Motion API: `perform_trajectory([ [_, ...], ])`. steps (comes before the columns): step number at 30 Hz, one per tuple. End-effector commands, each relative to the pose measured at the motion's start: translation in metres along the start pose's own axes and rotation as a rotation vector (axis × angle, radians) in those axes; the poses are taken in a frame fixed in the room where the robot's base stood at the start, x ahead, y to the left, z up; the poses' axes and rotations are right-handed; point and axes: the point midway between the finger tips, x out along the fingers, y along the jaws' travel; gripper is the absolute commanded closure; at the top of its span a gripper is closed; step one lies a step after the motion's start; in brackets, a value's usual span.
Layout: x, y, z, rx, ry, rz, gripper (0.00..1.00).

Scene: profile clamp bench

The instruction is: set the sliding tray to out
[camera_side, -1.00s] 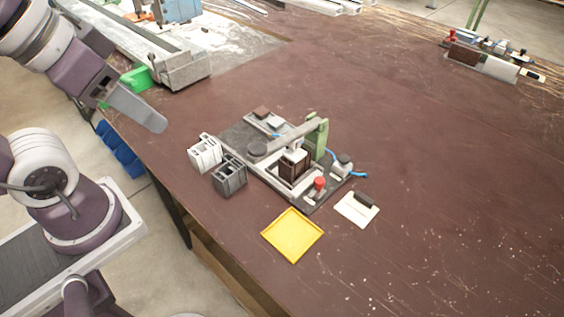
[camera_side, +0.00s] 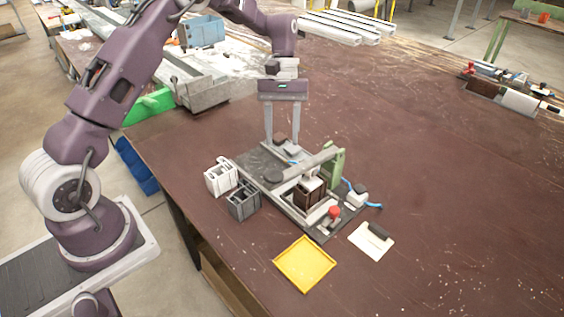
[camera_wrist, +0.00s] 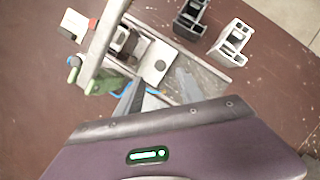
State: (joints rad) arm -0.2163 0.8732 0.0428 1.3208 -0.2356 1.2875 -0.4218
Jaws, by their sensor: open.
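The clamp fixture (camera_side: 262,160) is a dark base plate with light rails, a grey bar and a green post (camera_side: 338,160). It also shows in the wrist view (camera_wrist: 208,72). A dark brown block (camera_side: 312,187) sits between light walls under the bar. I cannot tell for certain which part is the sliding tray or how far it is out. A small dark brown piece (camera_side: 280,139) stands at the fixture's far end. My gripper (camera_side: 282,141) is open, pointing down over that end, fingers either side of this piece; contact cannot be told. The fingers also show in the wrist view (camera_wrist: 157,92).
A white profile piece (camera_side: 220,177) and a dark grey one (camera_side: 242,201) stand left of the fixture. A red button (camera_side: 334,212) is at its near end. A yellow tray (camera_side: 304,264) and a white plate with a dark grip (camera_side: 367,243) lie in front.

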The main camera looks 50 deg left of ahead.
Motion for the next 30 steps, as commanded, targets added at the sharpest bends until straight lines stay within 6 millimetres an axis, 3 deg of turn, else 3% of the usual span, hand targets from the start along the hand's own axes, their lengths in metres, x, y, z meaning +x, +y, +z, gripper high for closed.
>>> perform_trajectory([
  [12, 0.068, 0.0, -0.003, -0.011, -0.015, -0.003, 0.55],
  [22, 0.077, 0.0, -0.004, -0.01, -0.012, -0.002, 0.55],
  [29, 0.077, 0.0, -0.004, -0.01, -0.011, -0.002, 0.98],
  [30, 0.077, 0.0, -0.004, -0.01, -0.011, -0.002, 1.0],
])
